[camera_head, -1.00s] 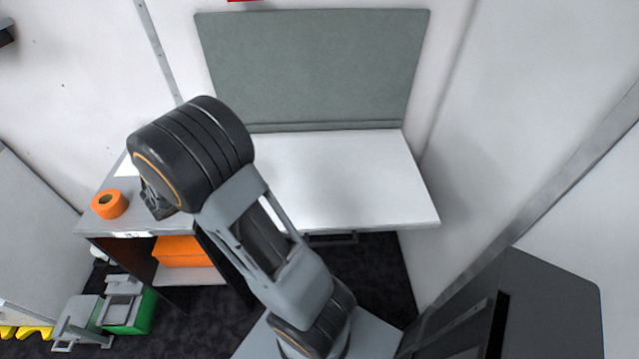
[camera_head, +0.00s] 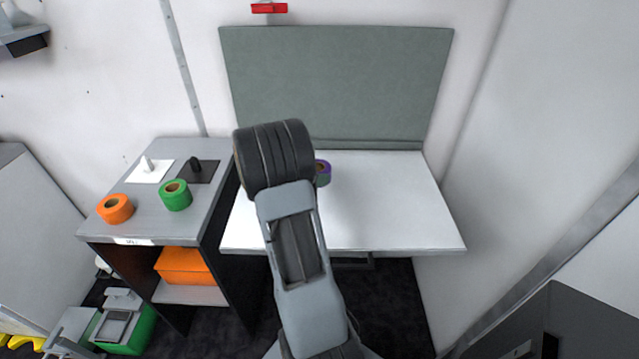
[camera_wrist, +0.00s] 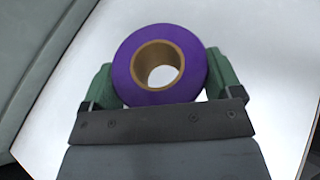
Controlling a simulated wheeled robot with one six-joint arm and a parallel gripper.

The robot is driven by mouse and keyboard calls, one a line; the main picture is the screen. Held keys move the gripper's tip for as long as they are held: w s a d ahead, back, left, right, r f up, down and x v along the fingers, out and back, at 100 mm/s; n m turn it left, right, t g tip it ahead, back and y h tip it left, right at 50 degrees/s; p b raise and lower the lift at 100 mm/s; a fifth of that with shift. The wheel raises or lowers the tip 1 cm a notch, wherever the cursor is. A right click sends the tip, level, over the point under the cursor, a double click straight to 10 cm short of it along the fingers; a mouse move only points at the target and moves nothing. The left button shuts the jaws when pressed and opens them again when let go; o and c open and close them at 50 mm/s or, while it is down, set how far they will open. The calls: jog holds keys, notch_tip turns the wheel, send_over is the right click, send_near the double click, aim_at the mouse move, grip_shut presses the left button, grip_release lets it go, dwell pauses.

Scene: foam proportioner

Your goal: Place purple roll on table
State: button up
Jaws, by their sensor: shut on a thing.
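The purple roll (camera_wrist: 192,75) is a ring of purple tape with a brown core. In the wrist view it sits between the two green fingers of my gripper (camera_wrist: 160,80), which is shut on it. The white table (camera_head: 400,205) lies behind and below the roll. In the head view only a bit of the purple roll (camera_head: 323,168) shows at the right of my arm, over the back part of the table. My arm hides the gripper there. I cannot tell whether the roll touches the table.
A grey cabinet (camera_head: 140,215) left of the table bears an orange roll (camera_head: 115,209), a green roll (camera_head: 175,195) and two small peg plates. A grey-green panel (camera_head: 335,85) stands along the table's back edge. The right half of the table is bare.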

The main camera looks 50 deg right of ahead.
aim_at(319, 191)
jog(key=shift+d+f, duration=1)
jog(key=shift+f, duration=0.2)
jog(key=shift+d+f, duration=0.2)
jog(key=shift+f, duration=1.6)
jog(key=shift+f+b, duration=0.15)
jog(key=shift+b, duration=0.15)
jog(key=o, duration=0.8)
